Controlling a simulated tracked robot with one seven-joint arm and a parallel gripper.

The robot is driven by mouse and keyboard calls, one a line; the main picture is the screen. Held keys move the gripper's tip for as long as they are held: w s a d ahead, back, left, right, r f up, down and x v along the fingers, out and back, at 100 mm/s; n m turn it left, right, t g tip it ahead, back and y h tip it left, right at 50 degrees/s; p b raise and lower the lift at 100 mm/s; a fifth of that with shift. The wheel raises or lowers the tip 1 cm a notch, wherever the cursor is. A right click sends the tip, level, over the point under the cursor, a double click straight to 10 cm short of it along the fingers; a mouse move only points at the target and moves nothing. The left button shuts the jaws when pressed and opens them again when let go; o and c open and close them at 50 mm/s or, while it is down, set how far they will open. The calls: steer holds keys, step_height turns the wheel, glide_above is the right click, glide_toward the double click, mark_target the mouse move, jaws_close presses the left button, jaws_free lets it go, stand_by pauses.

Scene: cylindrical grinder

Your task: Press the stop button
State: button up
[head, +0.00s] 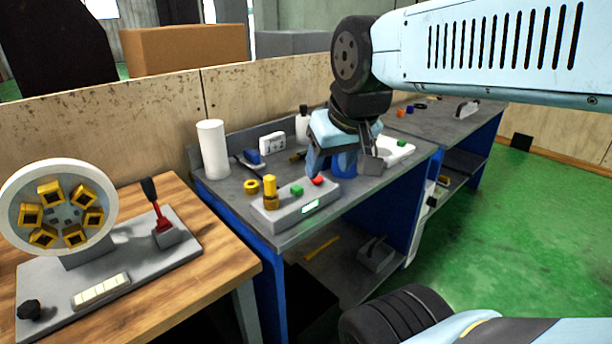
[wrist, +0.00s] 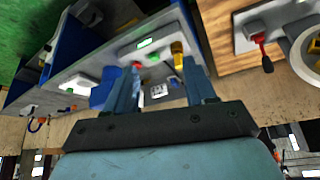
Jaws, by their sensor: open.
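A grey control box (head: 290,208) stands on the workbench with a red button (head: 317,181), a green button (head: 296,190), a yellow knob (head: 270,186) and a lit green display (head: 310,206). The red button also shows in the wrist view (wrist: 136,65), close to the tip of the left finger. My gripper (head: 341,172) is open and empty, over the bench at the right end of the box. In the head view one finger is just above and behind the red button. I cannot tell whether it touches. The fingers also show in the wrist view (wrist: 160,72).
A white cylinder (head: 213,150), a white socket block (head: 272,143) and a yellow ring (head: 251,187) are on the bench. A blue cylinder (head: 344,165) is behind my gripper. A wooden table (head: 190,260) at left holds a wheel fixture (head: 60,171) and a red-and-black lever (head: 156,205).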

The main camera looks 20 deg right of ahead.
jaws_close()
stand_by(1.2)
